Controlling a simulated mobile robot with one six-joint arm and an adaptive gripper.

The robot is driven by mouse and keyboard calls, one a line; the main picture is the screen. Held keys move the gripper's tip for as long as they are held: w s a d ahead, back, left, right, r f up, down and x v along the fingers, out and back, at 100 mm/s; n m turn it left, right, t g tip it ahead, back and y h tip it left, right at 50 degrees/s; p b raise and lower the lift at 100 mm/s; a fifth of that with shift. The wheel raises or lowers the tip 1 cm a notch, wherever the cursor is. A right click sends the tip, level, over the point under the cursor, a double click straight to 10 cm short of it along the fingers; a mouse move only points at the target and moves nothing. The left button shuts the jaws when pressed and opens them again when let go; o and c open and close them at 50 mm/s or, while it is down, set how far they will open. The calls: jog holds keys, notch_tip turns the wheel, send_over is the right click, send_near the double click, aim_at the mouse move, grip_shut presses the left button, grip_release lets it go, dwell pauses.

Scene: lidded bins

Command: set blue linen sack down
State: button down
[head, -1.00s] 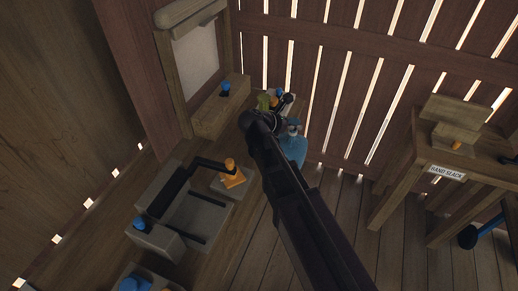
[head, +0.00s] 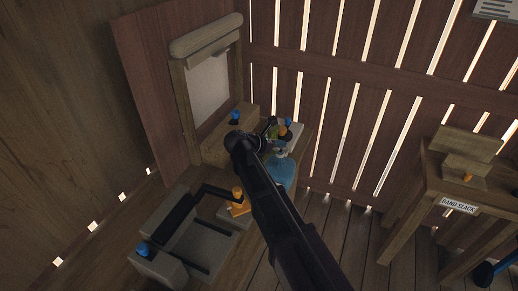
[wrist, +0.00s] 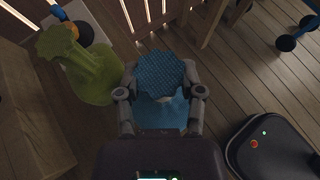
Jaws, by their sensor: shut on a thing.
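The blue linen sack (wrist: 160,72) is gripped at its neck between the two fingers of my gripper (wrist: 160,92) in the wrist view. Its flared top and part of its body show, and its underside is hidden. In the head view the sack (head: 283,174) hangs just right of my dark arm, beside the bench's right edge. My gripper (head: 277,152) there is mostly hidden behind the arm. I cannot tell whether the sack touches anything below.
A green sack (wrist: 88,72) stands close left of the held sack. A blue-and-orange object (wrist: 80,32) is behind it. A dark rounded base (wrist: 268,148) with lights sits lower right in the wrist view. A labelled wooden stand (head: 458,206) is at right; plank floor between is clear.

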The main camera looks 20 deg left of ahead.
jog(key=shift+w+a+f, duration=0.1)
jog(key=shift+w+a, duration=0.05)
jog(key=shift+a, duration=0.6)
jog(key=shift+w+a+f, duration=0.1)
jog(key=shift+w+a, duration=0.1)
jog(key=shift+a, duration=0.6)
jog(key=shift+w+a, duration=0.15)
jog(key=shift+a, duration=0.6)
jog(key=shift+w+a+f+b, duration=0.2)
jog(key=shift+a+f+b, duration=0.45)
jog(key=shift+f+b, duration=0.4)
jog(key=shift+w+a+f+b, duration=0.15)
jog(key=shift+a+f+b, duration=0.45)
jog(key=shift+f+b, duration=0.35)
jog(key=shift+c, duration=1.1)
grip_release()
